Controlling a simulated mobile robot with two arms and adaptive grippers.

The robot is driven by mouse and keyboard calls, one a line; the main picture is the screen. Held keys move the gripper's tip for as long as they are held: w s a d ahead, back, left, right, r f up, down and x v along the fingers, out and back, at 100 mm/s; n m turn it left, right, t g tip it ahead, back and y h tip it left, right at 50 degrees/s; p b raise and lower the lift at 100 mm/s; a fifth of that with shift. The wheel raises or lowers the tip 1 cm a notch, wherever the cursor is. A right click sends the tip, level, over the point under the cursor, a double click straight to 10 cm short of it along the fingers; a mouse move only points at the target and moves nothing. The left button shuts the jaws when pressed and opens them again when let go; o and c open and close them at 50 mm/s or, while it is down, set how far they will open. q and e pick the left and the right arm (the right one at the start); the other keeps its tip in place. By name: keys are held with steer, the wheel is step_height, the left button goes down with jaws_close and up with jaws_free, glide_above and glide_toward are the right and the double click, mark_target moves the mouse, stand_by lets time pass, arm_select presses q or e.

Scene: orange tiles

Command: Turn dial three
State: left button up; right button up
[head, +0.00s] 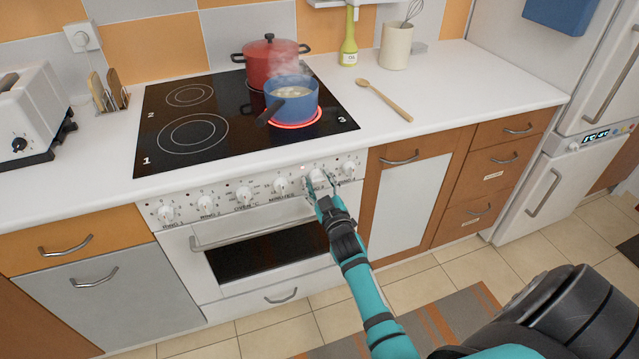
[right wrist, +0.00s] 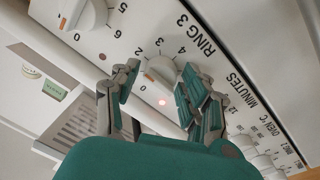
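The ring 3 dial (right wrist: 160,72) is a white knob with an orange mark, with "RING 3" printed beside it in the right wrist view. A small light (right wrist: 162,102) glows near it. My right gripper (right wrist: 160,84) has one finger on each side of the dial, with gaps visible between fingers and knob. Contact cannot be told. In the head view my right gripper (head: 317,180) is at the oven's control panel and partly covers this dial (head: 317,174). Hob ring 3 (head: 318,123) glows red under a steaming blue pot (head: 291,102). My left gripper is not in view.
Other dials sit close on both sides, including the ring 4 dial (head: 348,167) and the minutes dial (head: 281,185). The oven handle (head: 255,236) runs below the panel. A red pot (head: 270,62) and a wooden spoon (head: 386,101) are above.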

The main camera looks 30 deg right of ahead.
steer(key=shift+o, duration=0.8)
steer(key=shift+f, duration=0.1)
steer(key=shift+s, duration=0.1)
steer(key=shift+s, duration=0.2)
steer(key=v, duration=1.1)
steer(key=shift+s+a, duration=0.15)
steer(key=shift+s, duration=0.1)
